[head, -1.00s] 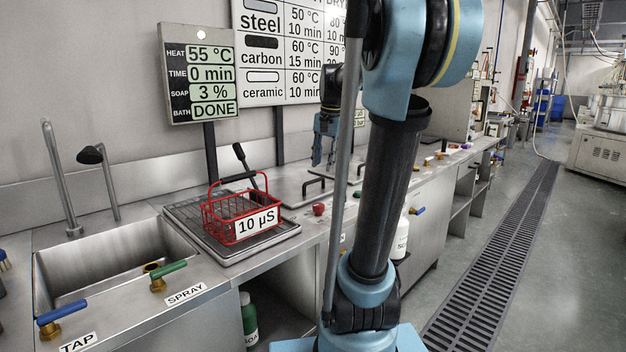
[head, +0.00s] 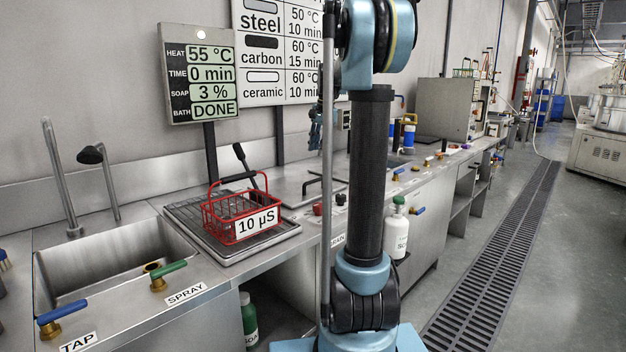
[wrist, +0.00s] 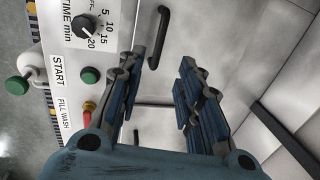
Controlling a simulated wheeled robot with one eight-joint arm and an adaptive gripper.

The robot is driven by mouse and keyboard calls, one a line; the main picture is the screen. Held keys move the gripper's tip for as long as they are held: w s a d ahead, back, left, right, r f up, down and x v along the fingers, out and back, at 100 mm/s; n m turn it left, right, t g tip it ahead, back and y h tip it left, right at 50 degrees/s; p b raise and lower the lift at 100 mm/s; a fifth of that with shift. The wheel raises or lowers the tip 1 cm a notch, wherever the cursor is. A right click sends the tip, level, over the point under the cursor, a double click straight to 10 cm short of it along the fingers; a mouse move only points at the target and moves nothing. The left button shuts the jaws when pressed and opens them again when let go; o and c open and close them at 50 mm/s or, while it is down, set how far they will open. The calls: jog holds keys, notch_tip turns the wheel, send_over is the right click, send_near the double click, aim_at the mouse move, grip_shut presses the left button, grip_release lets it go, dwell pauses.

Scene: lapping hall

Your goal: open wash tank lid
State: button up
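The wash tank lid (head: 290,187) looks like a flat steel panel on the counter, right of the red basket, and appears shut. Its black bar handle (head: 312,184) is partly hidden by my arm. In the wrist view, a black handle (wrist: 158,38) stands on a steel surface (wrist: 205,30), beyond the fingertips and slightly left of the gap between them. My gripper (wrist: 160,75) is open and empty, with its blue fingers apart. In the head view, my gripper (head: 315,132) is above the counter near the wall, partly hidden by my arm.
A red wire basket (head: 240,212) sits on a ribbed drainer left of the lid. A control panel (wrist: 62,75) with a timer dial (wrist: 84,27) and green buttons lies left in the wrist view. A sink (head: 110,270) and white bottle (head: 397,235) flank the area.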

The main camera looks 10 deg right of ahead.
jog(key=f, duration=0.4)
jog(key=w+a+f, duration=0.1)
jog(key=f, duration=0.3)
jog(key=w+f, duration=0.1)
jog(key=f, duration=0.3)
jog(key=shift+a+f, duration=0.25)
jog(key=shift+f, duration=0.15)
